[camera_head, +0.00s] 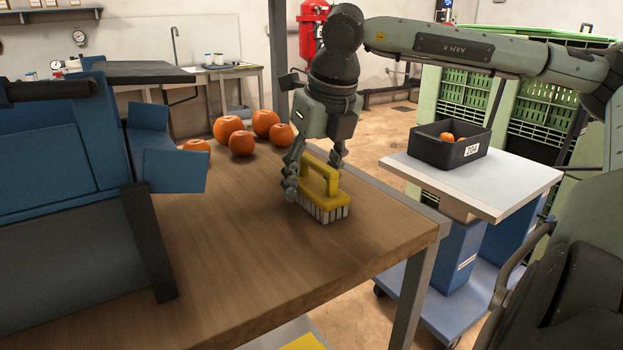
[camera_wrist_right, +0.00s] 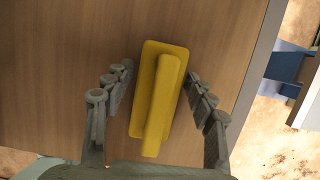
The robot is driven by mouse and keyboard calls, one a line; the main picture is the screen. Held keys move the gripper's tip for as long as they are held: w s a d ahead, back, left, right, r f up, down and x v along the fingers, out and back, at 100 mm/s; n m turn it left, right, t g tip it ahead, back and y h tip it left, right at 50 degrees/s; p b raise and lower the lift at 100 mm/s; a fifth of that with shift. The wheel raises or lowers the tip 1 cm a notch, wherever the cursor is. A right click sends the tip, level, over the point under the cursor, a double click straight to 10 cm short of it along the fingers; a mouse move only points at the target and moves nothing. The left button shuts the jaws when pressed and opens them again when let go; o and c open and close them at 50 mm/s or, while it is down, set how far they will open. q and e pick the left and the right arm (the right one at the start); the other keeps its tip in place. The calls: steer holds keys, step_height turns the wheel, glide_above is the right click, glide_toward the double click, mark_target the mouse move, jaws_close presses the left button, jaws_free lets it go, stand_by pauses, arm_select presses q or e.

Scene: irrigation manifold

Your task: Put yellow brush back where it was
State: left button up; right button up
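The yellow brush (camera_head: 323,187) stands on the wooden table near its right edge, with its pale bristles down and its handle up. In the right wrist view the brush (camera_wrist_right: 160,95) lies between the two fingers. My right gripper (camera_head: 315,180) reaches down over the brush. In the wrist view its fingers (camera_wrist_right: 160,75) are spread on either side of the handle, with gaps visible between fingers and handle. The near finger hides part of the brush in the head view. My left gripper is not in view.
Several orange fruits (camera_head: 241,143) sit on the table behind the brush. A blue machine (camera_head: 60,150) fills the table's left side. To the right, a white-topped cart (camera_head: 520,179) carries a black crate (camera_head: 428,150) with fruit. The table's front middle is clear.

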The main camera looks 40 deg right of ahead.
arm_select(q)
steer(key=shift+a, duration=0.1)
arm_select(e)
steer(key=shift+r+p, duration=0.2)
steer(key=shift+p, duration=0.1)
steer(key=v, duration=1.1)
steer(key=shift+s+r, duration=0.15)
steer(key=shift+r, duration=0.25)
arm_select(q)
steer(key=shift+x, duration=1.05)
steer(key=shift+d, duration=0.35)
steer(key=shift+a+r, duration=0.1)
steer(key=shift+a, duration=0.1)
